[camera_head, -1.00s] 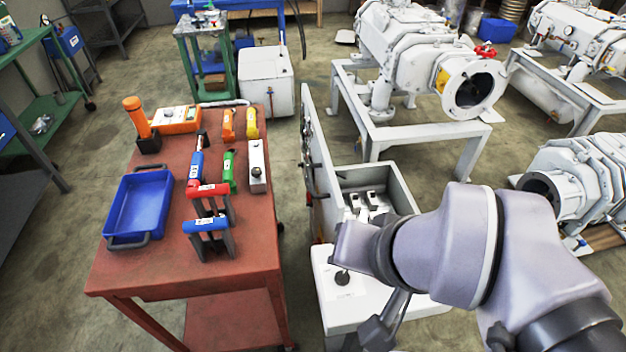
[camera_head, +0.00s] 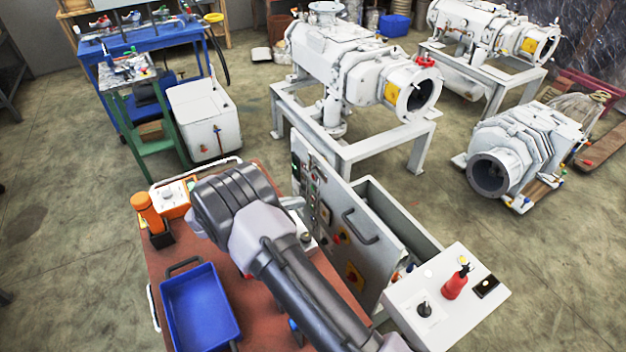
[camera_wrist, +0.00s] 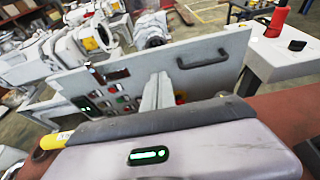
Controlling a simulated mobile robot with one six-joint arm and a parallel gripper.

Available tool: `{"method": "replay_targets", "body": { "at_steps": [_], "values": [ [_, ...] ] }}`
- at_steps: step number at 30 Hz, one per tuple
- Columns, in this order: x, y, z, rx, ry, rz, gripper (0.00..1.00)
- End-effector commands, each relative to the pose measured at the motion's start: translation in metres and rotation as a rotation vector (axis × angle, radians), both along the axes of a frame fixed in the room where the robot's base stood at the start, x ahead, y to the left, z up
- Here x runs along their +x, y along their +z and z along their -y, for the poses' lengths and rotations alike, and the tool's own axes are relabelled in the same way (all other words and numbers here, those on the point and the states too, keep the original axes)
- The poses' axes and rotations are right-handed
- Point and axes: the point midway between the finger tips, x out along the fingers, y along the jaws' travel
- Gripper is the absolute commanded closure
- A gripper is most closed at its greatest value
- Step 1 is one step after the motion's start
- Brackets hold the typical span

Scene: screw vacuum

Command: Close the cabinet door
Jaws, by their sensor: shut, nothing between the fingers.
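The cabinet door (camera_head: 338,225) is a grey upright panel with a dark handle, buttons and a yellow-backed switch. It stands open, away from the cabinet (camera_head: 408,228), whose inside shows behind it. In the wrist view the door (camera_wrist: 222,80) spans the middle, with its handle at upper right. My gripper (camera_wrist: 160,80) has its light fingers together and empty, in front of the door's button side. Whether the fingertips touch the door I cannot tell. In the head view my gripper (camera_head: 296,203) is partly hidden by my wrist, near the door's left part.
A red-brown table (camera_head: 255,310) lies under my arm, with a blue tray (camera_head: 200,305) and an orange-topped tool (camera_head: 148,212). A white box (camera_head: 450,295) with a red bottle (camera_head: 456,282) stands right of the door. A large pump (camera_head: 360,65) stands on a frame behind.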

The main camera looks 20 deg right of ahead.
Motion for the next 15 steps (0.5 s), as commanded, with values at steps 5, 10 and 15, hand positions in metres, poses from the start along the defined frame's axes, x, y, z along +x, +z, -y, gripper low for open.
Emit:
{"method": "replay_targets", "body": {
  "at_steps": [5,10,15],
  "values": [
    [0.004,-0.011,0.018,-0.012,0.007,-0.008,1.0],
    [0.011,-0.024,0.053,-0.01,0.006,-0.009,1.0],
    [0.017,-0.035,0.088,-0.01,0.005,-0.007,1.0]
  ]
}}
